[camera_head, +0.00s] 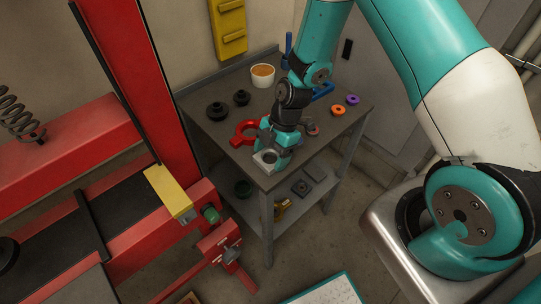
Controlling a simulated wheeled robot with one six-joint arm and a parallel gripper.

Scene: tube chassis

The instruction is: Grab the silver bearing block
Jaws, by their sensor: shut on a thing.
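The silver bearing block (264,158) is at the near corner of the dark grey table (223,150). It is a small pale metal block with a dark round hole facing up. My gripper (273,151) is teal and black and reaches down over the table from the upper right. It is shut on the bearing block, with the fingers at the block's right side. The far finger is partly hidden. I cannot tell whether the block is touching the tabletop or lifted slightly.
A red ring-shaped part (245,131) lies close to the left of my gripper. Black round parts (217,111), a white cup (262,76), an orange ring (338,111) and a purple ring (352,100) also lie on the table. A red frame (165,90) stands at the left.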

